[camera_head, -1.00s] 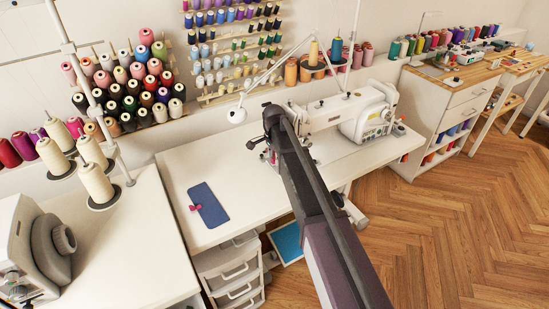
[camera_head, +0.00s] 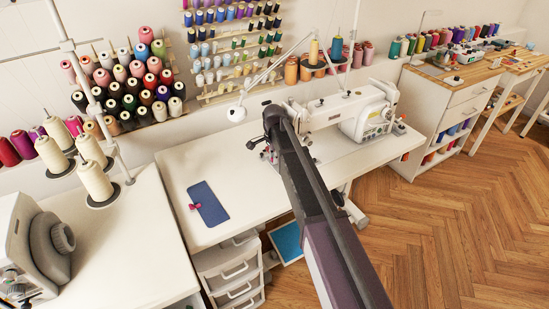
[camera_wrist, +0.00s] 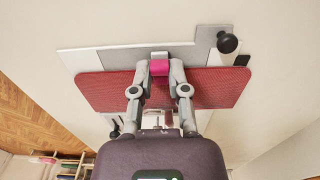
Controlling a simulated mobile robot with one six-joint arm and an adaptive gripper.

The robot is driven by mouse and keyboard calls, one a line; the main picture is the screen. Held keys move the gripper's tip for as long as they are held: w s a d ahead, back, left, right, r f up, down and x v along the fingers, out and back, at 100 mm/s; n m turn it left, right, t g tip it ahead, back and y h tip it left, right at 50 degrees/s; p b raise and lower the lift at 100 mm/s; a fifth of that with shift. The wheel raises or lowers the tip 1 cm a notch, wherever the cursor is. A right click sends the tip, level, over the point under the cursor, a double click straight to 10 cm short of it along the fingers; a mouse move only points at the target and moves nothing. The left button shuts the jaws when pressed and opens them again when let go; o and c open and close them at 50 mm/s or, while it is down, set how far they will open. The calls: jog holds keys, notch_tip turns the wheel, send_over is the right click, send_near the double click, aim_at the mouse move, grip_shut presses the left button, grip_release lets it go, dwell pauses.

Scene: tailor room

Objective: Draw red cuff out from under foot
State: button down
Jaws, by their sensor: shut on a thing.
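The red cuff (camera_wrist: 215,86) lies flat as a wide red panel across the wrist view, over the machine's metal plate (camera_wrist: 100,57). A pink clip (camera_wrist: 159,68) is at the middle of its far edge. My gripper (camera_wrist: 160,70) has its two fingertips closed on either side of this clip. A small pale metal part (camera_wrist: 158,55) stands just beyond the clip; I cannot tell whether it is the foot or whether it presses on the cuff. In the head view my arm hides the gripper and most of the cuff beside the white sewing machine (camera_head: 368,118).
A blue cuff (camera_head: 210,204) with a pink clip lies on the left of the white table (camera_head: 180,172), with clear tabletop around it. Thread cones (camera_head: 95,180) stand at the left and a lamp arm (camera_head: 262,77) hangs behind.

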jog(key=shift+s+a, duration=0.25)
jog(key=shift+a, duration=0.1)
jog(key=shift+s+a, duration=0.35)
jog(key=shift+a, duration=0.2)
jog(key=shift+r, duration=0.1)
dwell(0.4)
jog(key=shift+s+a+r+p, duration=0.1)
jog(key=shift+r+p, duration=1)
jog(key=shift+p, duration=0.05)
jog(key=shift+s+a+r+p, duration=0.1)
jog(key=shift+r+p, duration=1)
jog(key=shift+p, duration=0.05)
